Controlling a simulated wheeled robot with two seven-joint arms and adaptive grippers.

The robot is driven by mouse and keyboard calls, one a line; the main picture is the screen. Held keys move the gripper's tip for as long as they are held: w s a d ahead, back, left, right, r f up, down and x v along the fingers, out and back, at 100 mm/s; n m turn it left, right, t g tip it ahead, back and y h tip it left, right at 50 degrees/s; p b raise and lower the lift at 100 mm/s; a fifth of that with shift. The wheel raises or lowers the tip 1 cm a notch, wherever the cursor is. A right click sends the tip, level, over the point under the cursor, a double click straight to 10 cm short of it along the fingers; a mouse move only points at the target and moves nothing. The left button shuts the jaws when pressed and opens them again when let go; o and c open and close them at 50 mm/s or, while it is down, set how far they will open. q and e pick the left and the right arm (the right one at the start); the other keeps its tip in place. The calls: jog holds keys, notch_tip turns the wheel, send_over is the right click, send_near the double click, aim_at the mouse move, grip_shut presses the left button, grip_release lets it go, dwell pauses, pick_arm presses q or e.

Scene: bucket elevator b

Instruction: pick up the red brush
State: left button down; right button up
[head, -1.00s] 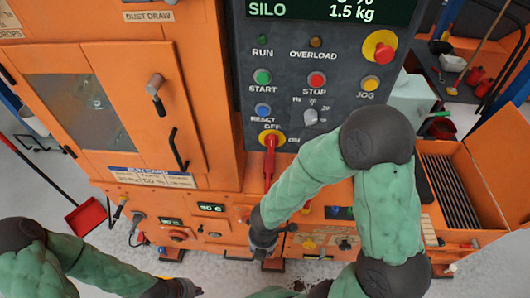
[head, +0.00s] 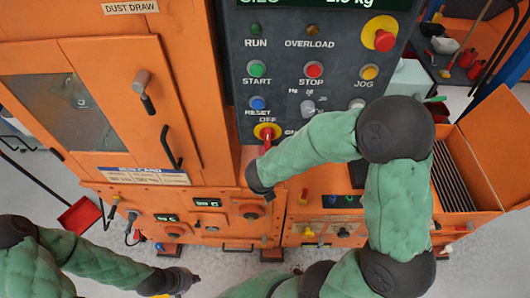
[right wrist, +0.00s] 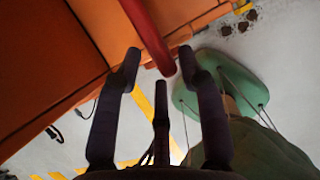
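A long red bar (right wrist: 147,32) comes down from the top of the right wrist view, its rounded end just beyond my right gripper (right wrist: 160,65). Its fingers are spread, empty and apart from the bar. I cannot tell whether this bar is the red brush's handle. The right fingers are hidden there. My left gripper (head: 182,282) is low on the left, away from the panel; its finger opening is unclear. No brush bristles are visible.
The orange machine (head: 105,170) fills the middle, with its dark button panel (head: 290,50) above my right forearm. A red dustpan (head: 80,214) is on the floor at left. An open orange bin (head: 490,160) with a grille is at right. Floor shows at lower left.

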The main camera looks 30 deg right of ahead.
jog(key=shift+w+d, duration=0.25)
jog(key=shift+w, duration=0.15)
jog(key=w+d, duration=0.2)
jog(key=w, duration=0.1)
jog(key=shift+f, duration=0.2)
jog(key=shift+f+b, duration=0.7)
jog(key=shift+w+d+f, duration=0.15)
jog(key=shift+w+f, duration=0.2)
jog(key=shift+f, duration=0.15)
jog(key=shift+f+b, duration=0.25)
jog(key=shift+b, duration=0.15)
jog(key=shift+c, duration=0.3)
grip_shut()
